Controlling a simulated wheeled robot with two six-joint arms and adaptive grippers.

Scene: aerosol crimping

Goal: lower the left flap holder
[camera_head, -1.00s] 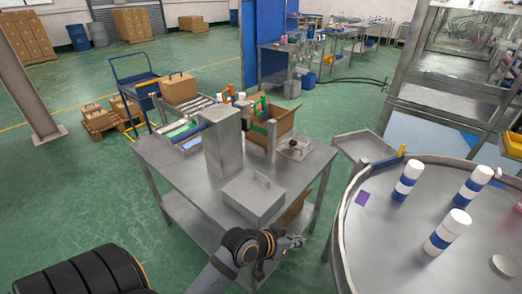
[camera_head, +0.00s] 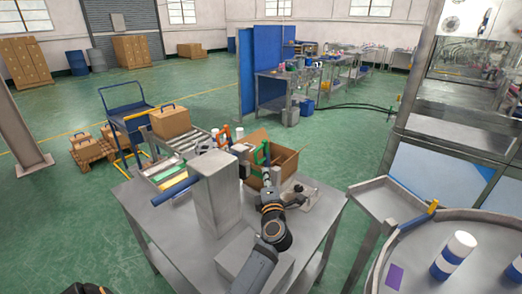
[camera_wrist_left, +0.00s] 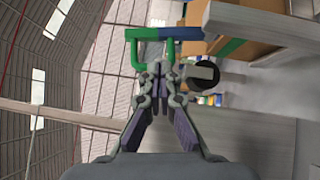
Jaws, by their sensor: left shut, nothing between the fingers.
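A green handle-shaped holder (camera_head: 262,153) stands upright at the near side of an open carton (camera_head: 284,160) on the workbench. In the left wrist view the green handle (camera_wrist_left: 131,50), with a blue part, is just beyond my fingertips. My left gripper (camera_head: 269,187) is in front of the carton, below the green holder. In the left wrist view its fingers (camera_wrist_left: 157,70) are together with nothing between them. Whether they touch the handle is unclear. An orange handle (camera_head: 224,136) stands farther left. My right gripper is out of view.
A tall grey column (camera_head: 215,195) stands on the bench left of my left arm. A black round knob (camera_wrist_left: 205,76) is close beside the fingers in the left wrist view. A roller conveyor with a closed box (camera_head: 171,122) lies behind. A round table with bottles (camera_head: 453,256) is at right.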

